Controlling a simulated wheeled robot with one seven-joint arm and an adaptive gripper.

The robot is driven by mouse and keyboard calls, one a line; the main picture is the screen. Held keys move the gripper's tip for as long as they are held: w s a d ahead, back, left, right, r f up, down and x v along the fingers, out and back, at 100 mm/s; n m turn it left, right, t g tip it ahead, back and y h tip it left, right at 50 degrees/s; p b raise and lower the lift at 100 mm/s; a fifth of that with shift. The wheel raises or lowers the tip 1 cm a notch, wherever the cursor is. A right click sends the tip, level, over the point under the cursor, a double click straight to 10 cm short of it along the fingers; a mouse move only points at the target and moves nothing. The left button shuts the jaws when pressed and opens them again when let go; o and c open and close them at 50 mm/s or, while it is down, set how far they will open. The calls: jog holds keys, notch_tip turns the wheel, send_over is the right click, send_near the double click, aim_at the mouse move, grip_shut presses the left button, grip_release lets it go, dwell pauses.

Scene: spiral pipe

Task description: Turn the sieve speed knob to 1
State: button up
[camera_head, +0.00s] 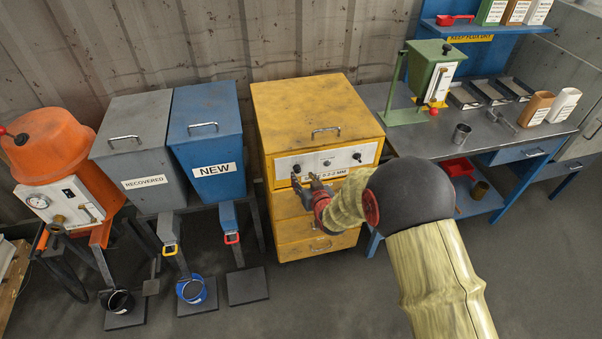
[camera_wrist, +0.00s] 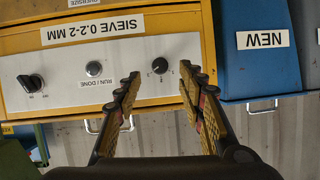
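The yellow sieve cabinet (camera_head: 305,105) has a white control panel labelled SIEVE 0.2-2 MM, which appears upside down in the wrist view (camera_wrist: 115,77). A round black knob (camera_wrist: 160,68) with small marks around it sits on the panel; its pointer setting is too small to read surely. It also shows at the panel's left end in the head view (camera_head: 297,168). My gripper (camera_wrist: 159,71) is open, with one fingertip on each side of this knob in the picture. In the head view my gripper (camera_head: 304,178) is close before the panel; I cannot tell whether it touches.
The panel also carries a RUN/DONE button (camera_wrist: 94,68) and another black knob (camera_wrist: 31,83). Drawers (camera_head: 310,228) lie below it. The blue NEW bin (camera_head: 207,125) stands left of the cabinet. A workbench (camera_head: 400,138) with a green hopper (camera_head: 428,72) stands to the right.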

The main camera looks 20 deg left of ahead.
aim_at(298, 171)
jog(key=b+x, duration=0.1)
jog(key=x, duration=0.4)
jog(key=shift+w+a+f, duration=0.15)
jog(key=shift+w+a, duration=0.05)
jog(key=shift+w, duration=0.05)
jog(key=c, duration=0.3)
jog(key=c, duration=0.7)
grip_shut()
